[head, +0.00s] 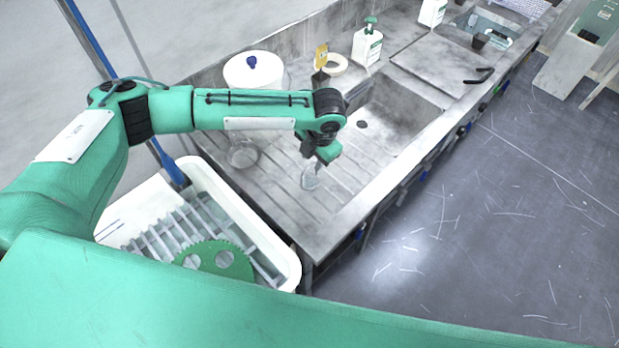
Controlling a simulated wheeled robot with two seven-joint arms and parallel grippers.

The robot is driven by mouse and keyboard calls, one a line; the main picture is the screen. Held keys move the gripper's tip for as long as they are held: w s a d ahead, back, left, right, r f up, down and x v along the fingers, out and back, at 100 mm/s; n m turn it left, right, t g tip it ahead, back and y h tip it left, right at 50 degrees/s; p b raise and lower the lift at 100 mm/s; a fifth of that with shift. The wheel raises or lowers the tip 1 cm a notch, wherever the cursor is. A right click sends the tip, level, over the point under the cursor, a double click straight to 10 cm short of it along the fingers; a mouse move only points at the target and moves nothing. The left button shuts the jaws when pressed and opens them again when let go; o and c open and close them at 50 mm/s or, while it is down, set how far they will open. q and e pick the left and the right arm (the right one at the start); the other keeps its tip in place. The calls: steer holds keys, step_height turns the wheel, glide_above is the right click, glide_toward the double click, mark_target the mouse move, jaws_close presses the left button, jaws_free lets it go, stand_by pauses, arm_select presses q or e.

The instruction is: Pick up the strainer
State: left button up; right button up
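My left arm reaches in from the left over the steel sink counter (340,205). My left gripper (318,164) points down above the ribbed draining area, and its fingers are too small and hidden to read as open or shut. A small clear, greyish vessel (311,180) is right below it; I cannot tell whether it is the strainer or whether the gripper touches it. Another clear round vessel (242,154) stands on the counter to the left, partly behind my arm. No object shows clearly as a strainer. My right gripper is not in view.
A white tub (290,262) with a rack and a green toothed disc (215,260) stands at the counter's left end. The sink basin (400,115) looks empty.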

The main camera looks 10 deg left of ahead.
mark_target(310, 165)
arm_select(q)
steer(key=shift+a+f, duration=0.1)
steer(key=shift+f, duration=0.1)
steer(key=f+p, duration=0.2)
steer(key=a+f+p, duration=0.1)
steer(key=f, duration=0.1)
steer(key=shift+w, duration=0.3)
steer(key=shift+f, duration=0.35)
jaws_close()
